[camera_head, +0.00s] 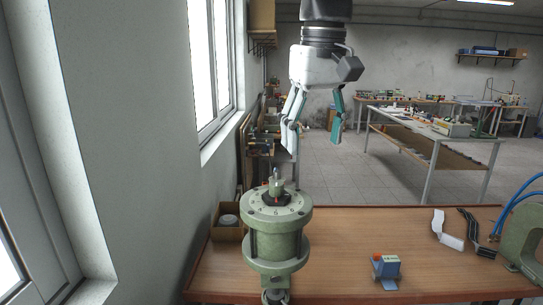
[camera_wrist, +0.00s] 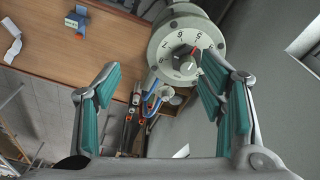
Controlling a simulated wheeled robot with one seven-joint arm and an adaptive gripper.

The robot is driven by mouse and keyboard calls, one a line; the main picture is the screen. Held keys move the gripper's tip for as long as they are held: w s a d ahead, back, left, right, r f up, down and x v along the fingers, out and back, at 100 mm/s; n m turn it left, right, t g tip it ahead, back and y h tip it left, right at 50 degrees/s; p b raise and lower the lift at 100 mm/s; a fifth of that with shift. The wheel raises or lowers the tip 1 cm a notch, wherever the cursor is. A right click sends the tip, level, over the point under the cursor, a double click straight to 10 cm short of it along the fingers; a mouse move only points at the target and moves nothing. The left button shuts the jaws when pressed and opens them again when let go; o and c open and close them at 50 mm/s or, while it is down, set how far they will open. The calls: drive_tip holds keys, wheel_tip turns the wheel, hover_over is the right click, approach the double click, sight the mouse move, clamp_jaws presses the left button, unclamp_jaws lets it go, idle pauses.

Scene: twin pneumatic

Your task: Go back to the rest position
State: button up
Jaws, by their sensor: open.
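My gripper (camera_head: 316,128) hangs from my arm at the top middle of the head view, fingers pointing down. Its two fingers are apart with nothing between them. In the wrist view, the teal-padded fingers (camera_wrist: 170,103) show at left and right, spread wide. Below my gripper, apart from it, a green cylindrical device (camera_head: 276,240) stands at the table's front left. Its round top has a numbered dial (camera_wrist: 186,52) with a small knob and a red mark, seen in the wrist view.
The wooden table (camera_head: 340,270) holds a small blue block device (camera_head: 386,270), white and black strips (camera_head: 447,230) and a green frame with blue hoses (camera_head: 524,236) at right. A cardboard box (camera_head: 228,222) stands at left near the wall and window. Workbenches (camera_head: 440,140) stand further back.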

drive_tip(key=s+d+f+m+t+b, duration=0.1)
drive_tip(key=s+d+f+m+t, duration=0.1)
drive_tip(key=s+d+f, duration=0.4)
drive_tip(key=s+d+f+m+t, duration=0.2)
drive_tip(key=s+d+f, duration=0.3)
drive_tip(key=s+f, duration=0.5)
drive_tip(key=shift+s+d+f+b, duration=0.25)
drive_tip(key=shift+s+d+b, duration=0.15)
drive_tip(key=shift+s, duration=0.75)
